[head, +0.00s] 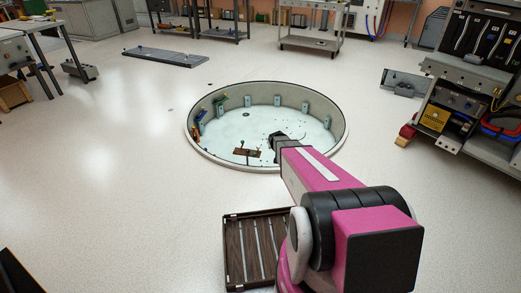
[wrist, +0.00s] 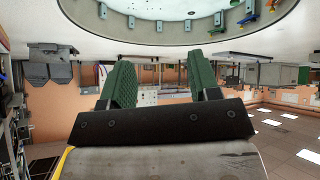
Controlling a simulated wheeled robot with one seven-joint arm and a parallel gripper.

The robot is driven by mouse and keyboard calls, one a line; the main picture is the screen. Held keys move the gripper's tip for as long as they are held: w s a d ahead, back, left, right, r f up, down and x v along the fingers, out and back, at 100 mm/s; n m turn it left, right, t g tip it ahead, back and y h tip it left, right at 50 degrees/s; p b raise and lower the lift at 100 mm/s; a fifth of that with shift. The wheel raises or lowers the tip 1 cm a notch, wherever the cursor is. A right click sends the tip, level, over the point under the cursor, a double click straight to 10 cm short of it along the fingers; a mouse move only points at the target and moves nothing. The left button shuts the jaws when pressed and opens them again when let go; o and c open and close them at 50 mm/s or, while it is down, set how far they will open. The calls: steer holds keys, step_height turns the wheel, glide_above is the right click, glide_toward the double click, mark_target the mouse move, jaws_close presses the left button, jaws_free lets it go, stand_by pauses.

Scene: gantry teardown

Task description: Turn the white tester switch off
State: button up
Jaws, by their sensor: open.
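I cannot make out a white tester switch in either view. My gripper (wrist: 163,78) shows in the wrist view with two green ribbed fingers standing well apart, open and with nothing between them. In the head view, the dark end of my pink arm reaches over the round sunken pit, and its fingers are too small there to read. The wrist picture is upside down, with the floor and pit at the top. A small pale panel (wrist: 148,97) shows far off between the fingers; its details are too small to tell.
The round pit (head: 340,128) has a raised rim and small fittings inside. A slatted dark crate (head: 235,250) lies near my base. An equipment bench (head: 470,75) stands at right, a table (head: 20,45) at left, and a cart (head: 310,42) behind.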

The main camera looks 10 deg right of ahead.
mark_target(259, 148)
steer(key=w+f+n+t+y, duration=0.25)
steer(key=w+f+t, duration=0.35)
steer(key=w+f, duration=0.85)
steer(key=w+a+f+n+t+y, duration=0.2)
steer(key=w+f+n+y, duration=0.15)
steer(key=f+y, duration=0.5)
steer(key=shift+m+h, duration=0.4)
steer(key=shift+h, duration=0.4)
steer(key=x, duration=0.3)
steer(key=f+x, duration=0.1)
steer(key=x, duration=0.7)
steer(key=shift+w+d+f, duration=0.1)
steer(key=shift+w+f, duration=0.1)
steer(key=shift+w, duration=0.05)
steer(key=c, duration=0.9)
